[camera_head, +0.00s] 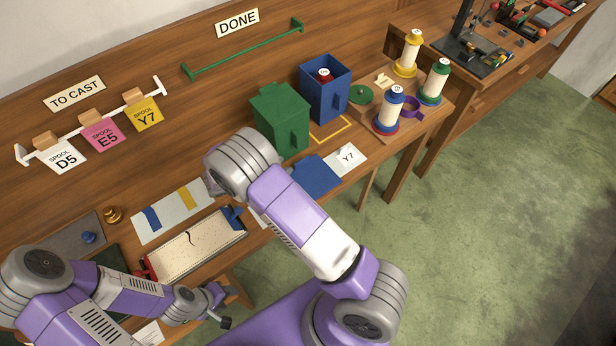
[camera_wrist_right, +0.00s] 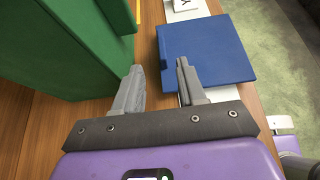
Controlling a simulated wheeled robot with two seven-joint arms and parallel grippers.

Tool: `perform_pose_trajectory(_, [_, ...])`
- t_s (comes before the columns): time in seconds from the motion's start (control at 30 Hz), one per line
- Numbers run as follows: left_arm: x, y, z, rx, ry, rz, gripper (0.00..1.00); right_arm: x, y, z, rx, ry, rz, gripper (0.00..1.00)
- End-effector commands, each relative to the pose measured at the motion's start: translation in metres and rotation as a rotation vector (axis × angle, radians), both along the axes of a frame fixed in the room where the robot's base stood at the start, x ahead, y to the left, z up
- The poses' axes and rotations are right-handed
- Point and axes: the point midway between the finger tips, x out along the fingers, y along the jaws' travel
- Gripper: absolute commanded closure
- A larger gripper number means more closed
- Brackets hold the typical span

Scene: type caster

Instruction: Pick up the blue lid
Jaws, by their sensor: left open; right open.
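The blue lid (camera_head: 315,175) lies flat near the front edge of the bench, beside the Y7 card; it also shows in the right wrist view (camera_wrist_right: 205,50). My right gripper (camera_wrist_right: 160,82) is open and empty, beside the lid's near left corner. Its right finger overlaps the lid's edge in that view; I cannot tell whether they touch. In the head view my right arm hides this gripper. My left gripper (camera_head: 220,304) is open and empty, at the lower left by the bench's front edge, far from the lid.
A closed green box (camera_head: 279,120) stands close to my right gripper's left side. An open blue box (camera_head: 325,88) holds a red-topped spool behind the lid. Several spools stand on a wooden stand at right. A cream tray (camera_head: 195,246) lies between my arms.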

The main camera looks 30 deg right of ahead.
Motion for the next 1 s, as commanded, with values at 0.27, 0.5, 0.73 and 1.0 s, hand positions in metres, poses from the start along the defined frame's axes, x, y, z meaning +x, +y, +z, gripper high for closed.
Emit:
perform_pose_trajectory(0.27, [0.000,0.000,0.004,0.000,0.001,0.000,0.48,0.001,-0.028,-0.013,-0.001,0.003,-0.001,0.60])
perform_pose_trajectory(0.5, [0.000,0.000,0.008,0.000,0.000,0.000,0.48,0.004,-0.059,-0.028,-0.002,0.003,-0.001,0.60])
perform_pose_trajectory(0.73, [0.000,0.000,0.008,0.000,0.000,0.000,0.48,0.005,-0.066,-0.033,0.000,0.000,0.001,0.60])
perform_pose_trajectory(1.0, [0.000,0.000,0.008,0.000,0.000,0.000,0.48,0.005,-0.065,-0.032,0.000,0.000,0.001,0.86])
